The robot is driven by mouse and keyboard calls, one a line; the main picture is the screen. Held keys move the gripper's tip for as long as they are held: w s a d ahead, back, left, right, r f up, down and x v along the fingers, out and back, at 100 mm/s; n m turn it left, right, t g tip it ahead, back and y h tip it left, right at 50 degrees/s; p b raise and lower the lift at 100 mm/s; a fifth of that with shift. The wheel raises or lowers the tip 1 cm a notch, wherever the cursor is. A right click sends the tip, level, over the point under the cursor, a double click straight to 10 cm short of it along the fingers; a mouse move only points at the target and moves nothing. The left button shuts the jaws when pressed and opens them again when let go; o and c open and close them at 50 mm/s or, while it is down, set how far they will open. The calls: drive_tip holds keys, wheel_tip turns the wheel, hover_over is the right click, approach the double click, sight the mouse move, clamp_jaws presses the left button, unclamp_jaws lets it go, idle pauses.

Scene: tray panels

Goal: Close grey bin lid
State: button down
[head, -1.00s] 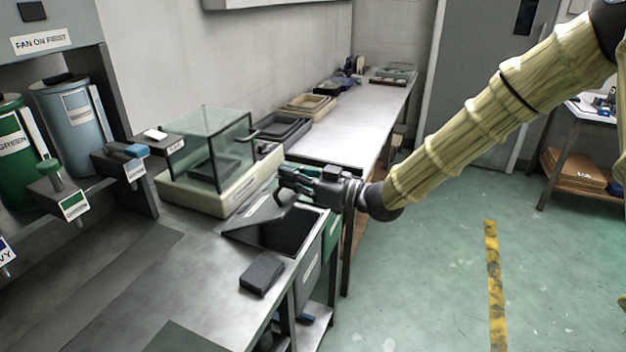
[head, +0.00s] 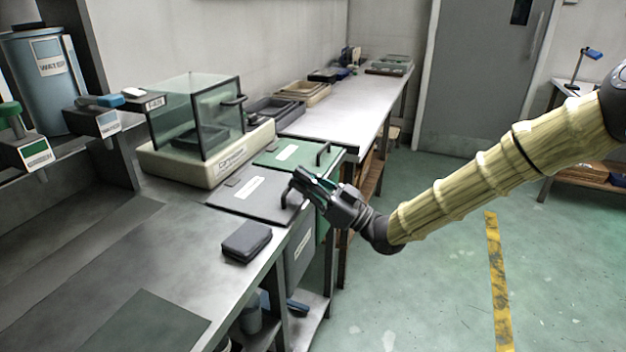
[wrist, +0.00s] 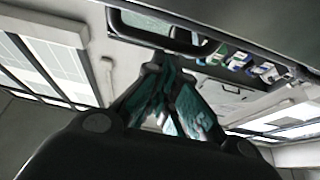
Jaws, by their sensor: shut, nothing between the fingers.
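The grey bin lid (head: 233,200) lies flat over its bin in the head view, with a white label and a dark handle at its right edge. The grey bin's front (head: 298,252) shows below the bench edge. My gripper (head: 303,179) is shut and empty at the lid's right side, close by the handle; I cannot tell if they touch. In the wrist view, the closed green-padded fingers (wrist: 165,95) point toward a dark handle-like loop (wrist: 155,28) at the top.
A green bin lid (head: 275,154) with its own handle lies flat just behind. A glass-sided balance (head: 165,165) stands to the left. A dark block (head: 246,242) lies on the bench in front. The floor to the right is clear.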

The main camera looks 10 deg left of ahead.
drive_tip(key=shift+d+f, duration=0.2)
drive_tip(key=shift+f, duration=0.3)
drive_tip(key=shift+f+b, duration=0.15)
drive_tip(key=shift+b, duration=0.15)
